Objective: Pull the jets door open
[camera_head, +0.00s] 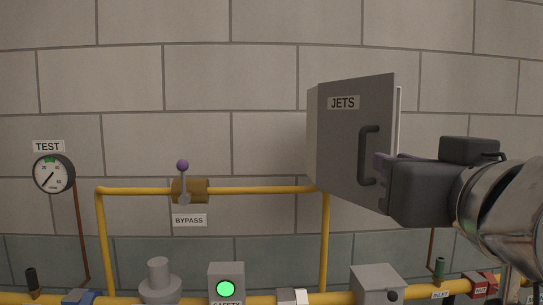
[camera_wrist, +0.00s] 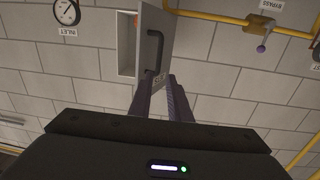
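The grey jets door (camera_head: 345,140), labelled JETS, stands open. Its right edge is swung out from the wall and its left side is by the grey cabinet side (camera_head: 312,135). It carries a dark upright handle (camera_head: 368,155). The wrist view is upside down; there the door (camera_wrist: 158,20) stands beside the pale open cabinet (camera_wrist: 126,48), with the handle (camera_wrist: 155,48) on its face. My gripper (camera_head: 381,157) is right of the handle in the head view. In the wrist view its fingers (camera_wrist: 160,78) are apart, with the handle just beyond the tips. Contact with the handle cannot be told.
A yellow pipe (camera_head: 140,190) with a brass bypass valve (camera_head: 190,190) runs left of the door. A TEST gauge (camera_head: 54,174) hangs at far left. Below are a green-lit safety box (camera_head: 226,283) and a grey box (camera_head: 378,283). An orange-red thing (camera_wrist: 135,20) shows in the cabinet opening.

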